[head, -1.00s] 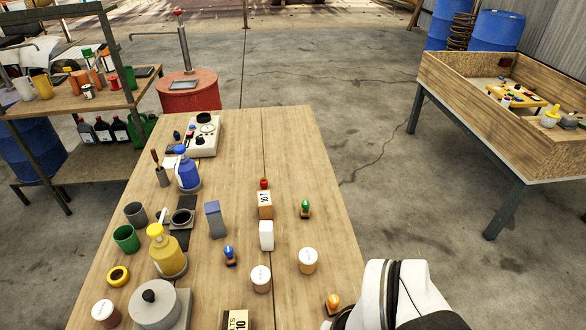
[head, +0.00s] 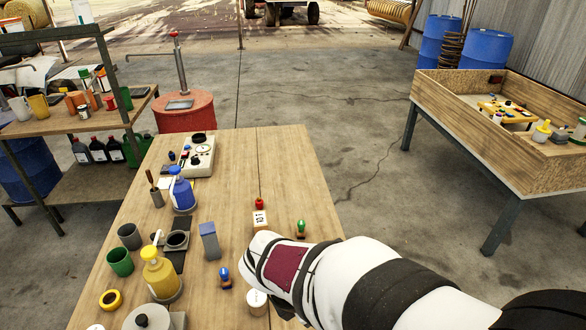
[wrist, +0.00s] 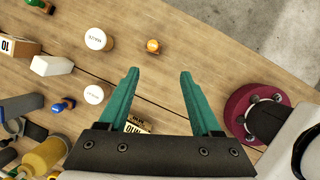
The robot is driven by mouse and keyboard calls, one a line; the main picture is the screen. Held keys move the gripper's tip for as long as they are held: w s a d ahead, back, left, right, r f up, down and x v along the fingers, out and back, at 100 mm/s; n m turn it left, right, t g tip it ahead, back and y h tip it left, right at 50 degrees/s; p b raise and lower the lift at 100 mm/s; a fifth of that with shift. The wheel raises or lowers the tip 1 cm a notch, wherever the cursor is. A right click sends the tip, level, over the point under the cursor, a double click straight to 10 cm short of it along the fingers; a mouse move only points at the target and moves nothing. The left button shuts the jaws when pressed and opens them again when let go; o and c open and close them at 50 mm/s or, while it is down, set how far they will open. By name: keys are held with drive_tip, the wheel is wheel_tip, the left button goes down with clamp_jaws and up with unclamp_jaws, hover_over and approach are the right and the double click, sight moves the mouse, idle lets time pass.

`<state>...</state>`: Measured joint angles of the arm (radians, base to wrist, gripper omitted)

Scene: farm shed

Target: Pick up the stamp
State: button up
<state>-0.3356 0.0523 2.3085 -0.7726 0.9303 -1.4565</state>
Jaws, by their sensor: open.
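Several small stamps with coloured knobs stand on the wooden table (head: 240,150). A blue-knobbed stamp (head: 224,278) and a green-knobbed stamp (head: 300,229) show in the head view. The wrist view shows the blue one (wrist: 62,106), the green one (wrist: 38,5) partly cut off, and an orange-knobbed stamp (wrist: 152,46). My gripper (wrist: 159,74) has its teal fingers apart with no stamp between them. The orange stamp appears just past the fingertips, between their lines. In the head view my arm hides the orange stamp and the fingers.
White-lidded jars (wrist: 98,39) and (wrist: 97,93), a white block (wrist: 52,65) and a numbered box (wrist: 138,122) are nearby. A yellow bottle (head: 160,275), blue bottle (head: 181,190) and grey block (head: 209,240) stand left. Bare wood lies around the orange stamp.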

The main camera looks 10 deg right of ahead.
drive_tip(key=w+d+f, duration=0.1)
drive_tip(key=f, duration=0.4)
drive_tip(key=w+d+f+n, duration=0.1)
drive_tip(key=w+d+f, duration=0.1)
drive_tip(key=f, duration=0.3)
drive_tip(key=w+d+f+n, duration=0.1)
drive_tip(key=d+f, duration=0.1)
drive_tip(key=f, duration=0.3)
drive_tip(key=shift+w, duration=0.15)
clamp_jaws()
drive_tip(key=shift+r, duration=0.15)
